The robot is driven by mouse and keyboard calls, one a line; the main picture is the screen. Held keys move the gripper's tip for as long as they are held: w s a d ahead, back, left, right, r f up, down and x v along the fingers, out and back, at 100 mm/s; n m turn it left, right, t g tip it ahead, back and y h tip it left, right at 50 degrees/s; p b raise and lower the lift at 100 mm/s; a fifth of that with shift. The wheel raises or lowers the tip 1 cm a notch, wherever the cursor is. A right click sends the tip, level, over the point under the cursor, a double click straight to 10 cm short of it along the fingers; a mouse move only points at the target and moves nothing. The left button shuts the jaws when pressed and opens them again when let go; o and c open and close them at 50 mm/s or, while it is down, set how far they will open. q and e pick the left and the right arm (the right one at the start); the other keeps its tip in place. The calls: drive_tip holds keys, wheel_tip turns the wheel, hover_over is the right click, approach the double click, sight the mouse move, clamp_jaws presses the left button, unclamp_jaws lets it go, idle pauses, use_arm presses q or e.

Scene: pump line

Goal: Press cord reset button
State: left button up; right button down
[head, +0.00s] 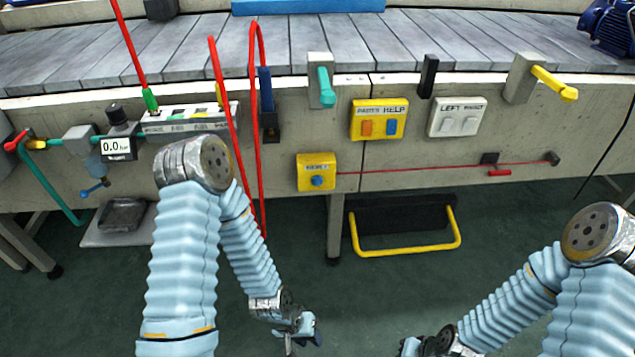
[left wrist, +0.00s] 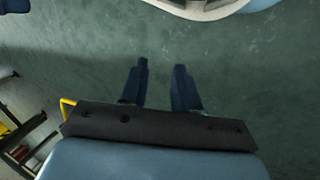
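A yellow box (head: 316,160) with a small label and a round blue button (head: 317,181) is fixed to the conveyor's front side. A thin red cord (head: 430,168) runs right from it along the panel to a dark bracket. My left gripper (head: 303,332) hangs low over the floor, below and well apart from the box. In the left wrist view its two dark fingers (left wrist: 160,85) stand apart with only floor between them. My right gripper (head: 412,347) is at the bottom edge, partly cut off, and its fingers cannot be made out.
A yellow two-button box (head: 379,119) and a white two-switch box (head: 457,117) sit above right. Red cables (head: 258,150) hang left of the button box. A yellow rail (head: 405,249) juts out low beneath. A teal handle (head: 326,86) sticks out above. Floor in front is clear.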

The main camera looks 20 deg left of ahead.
use_arm(q)
clamp_jaws()
idle(1.4)
